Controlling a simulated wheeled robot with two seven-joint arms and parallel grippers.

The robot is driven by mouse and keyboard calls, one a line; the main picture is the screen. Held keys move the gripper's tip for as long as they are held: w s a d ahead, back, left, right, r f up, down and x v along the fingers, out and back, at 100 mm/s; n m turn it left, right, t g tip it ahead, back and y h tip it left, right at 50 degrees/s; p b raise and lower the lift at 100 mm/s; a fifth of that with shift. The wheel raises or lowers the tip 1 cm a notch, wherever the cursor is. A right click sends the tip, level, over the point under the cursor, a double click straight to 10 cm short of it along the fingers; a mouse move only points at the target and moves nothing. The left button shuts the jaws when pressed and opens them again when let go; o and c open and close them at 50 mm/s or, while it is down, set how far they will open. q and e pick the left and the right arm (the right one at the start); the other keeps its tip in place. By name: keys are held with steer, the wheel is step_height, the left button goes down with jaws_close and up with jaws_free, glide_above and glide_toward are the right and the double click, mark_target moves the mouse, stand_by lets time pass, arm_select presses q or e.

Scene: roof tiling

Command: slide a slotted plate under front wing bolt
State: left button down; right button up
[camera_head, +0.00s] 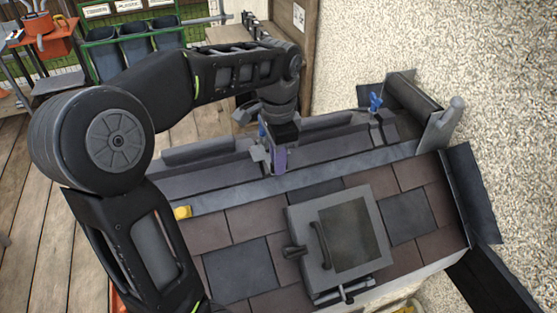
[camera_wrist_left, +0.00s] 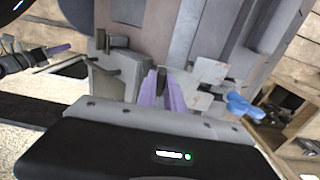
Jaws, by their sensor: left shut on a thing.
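My left gripper (camera_head: 279,163), with purple fingers, is low over the grey strip along the top of the tiled roof. A blue wing bolt (camera_head: 376,102) stands farther right on the strip, apart from the gripper. A purple-tipped part (camera_wrist_left: 58,49) at left may be my right gripper.
A grey roof window (camera_head: 345,235) with a handle sits in the brown and dark tiles. A grey block (camera_head: 257,154) stands close beside the left gripper. A yellow piece (camera_head: 182,212) lies at the roof's left edge. A rough pale wall (camera_head: 500,90) bounds the right.

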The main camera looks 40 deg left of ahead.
arm_select(q)
steer(key=shift+w+a, duration=0.25)
steer(key=shift+a, duration=0.1)
steer(key=shift+w+a, duration=0.25)
steer(key=shift+a, duration=0.15)
stand_by(0.9)
steer(key=shift+w+a, duration=0.2)
steer(key=shift+a, duration=0.05)
steer(key=shift+w+a, duration=0.1)
steer(key=shift+a, duration=0.15)
stand_by(0.4)
steer(key=shift+w+a+f, duration=0.15)
steer(key=shift+w+a, duration=0.1)
steer(key=shift+a, duration=0.05)
steer(key=shift+w+a+f, duration=0.1)
steer(key=shift+w+a, duration=0.2)
steer(key=shift+a, duration=0.1)
stand_by(1.3)
